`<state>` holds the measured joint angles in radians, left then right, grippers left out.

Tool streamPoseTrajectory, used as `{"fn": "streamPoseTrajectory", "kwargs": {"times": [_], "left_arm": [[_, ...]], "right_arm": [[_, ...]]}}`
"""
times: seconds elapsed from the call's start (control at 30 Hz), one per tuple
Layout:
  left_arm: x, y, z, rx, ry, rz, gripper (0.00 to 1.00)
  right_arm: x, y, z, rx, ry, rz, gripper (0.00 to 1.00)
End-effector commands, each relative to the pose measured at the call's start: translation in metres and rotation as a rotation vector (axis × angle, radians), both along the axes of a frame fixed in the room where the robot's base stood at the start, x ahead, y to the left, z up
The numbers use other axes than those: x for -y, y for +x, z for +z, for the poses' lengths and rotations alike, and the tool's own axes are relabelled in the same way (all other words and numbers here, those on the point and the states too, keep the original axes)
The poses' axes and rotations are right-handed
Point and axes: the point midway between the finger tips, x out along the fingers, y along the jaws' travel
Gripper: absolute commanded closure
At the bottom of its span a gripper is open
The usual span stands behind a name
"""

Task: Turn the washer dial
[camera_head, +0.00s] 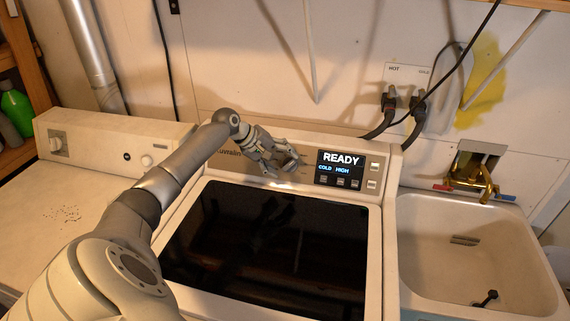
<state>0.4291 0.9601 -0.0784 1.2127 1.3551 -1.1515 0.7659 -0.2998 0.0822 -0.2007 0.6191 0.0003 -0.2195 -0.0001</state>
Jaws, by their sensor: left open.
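The washer (374,240) stands in the middle with a dark glass lid (280,245). Its rear panel has a display (340,165) reading "READY", "COLD" and "HIGH", with small buttons around it. My left gripper (283,170) is open at the panel, left of the display. The washer dial appears to be at the fingers, mostly hidden by them; I cannot tell whether they touch it. My left arm reaches in from the lower left across the washer's left side. My right gripper is not in view.
A dryer-like machine (75,195) with a knob (57,144) stands at left. A utility sink (475,250) with a brass faucet (472,180) is at right. Hoses (388,113) hang from the wall behind. The space above the lid's right half is free.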

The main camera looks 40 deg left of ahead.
Motion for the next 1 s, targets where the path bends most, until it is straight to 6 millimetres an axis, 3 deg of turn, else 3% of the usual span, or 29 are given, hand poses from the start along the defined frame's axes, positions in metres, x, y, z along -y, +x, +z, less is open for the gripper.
{"fn": "streamPoseTrajectory", "kwargs": {"times": [0.2, 0.43, 1.0], "left_arm": [[-0.014, -0.031, 0.036, -0.003, 0.005, -0.001, 0.35], [-0.021, -0.051, 0.061, -0.003, 0.001, 0.0, 0.35], [-0.023, -0.057, 0.069, -0.002, 0.0, -0.002, 0.35]], "right_arm": [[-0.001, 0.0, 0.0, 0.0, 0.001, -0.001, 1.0], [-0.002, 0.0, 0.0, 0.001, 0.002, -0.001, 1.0], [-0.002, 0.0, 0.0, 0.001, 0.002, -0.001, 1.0]]}}
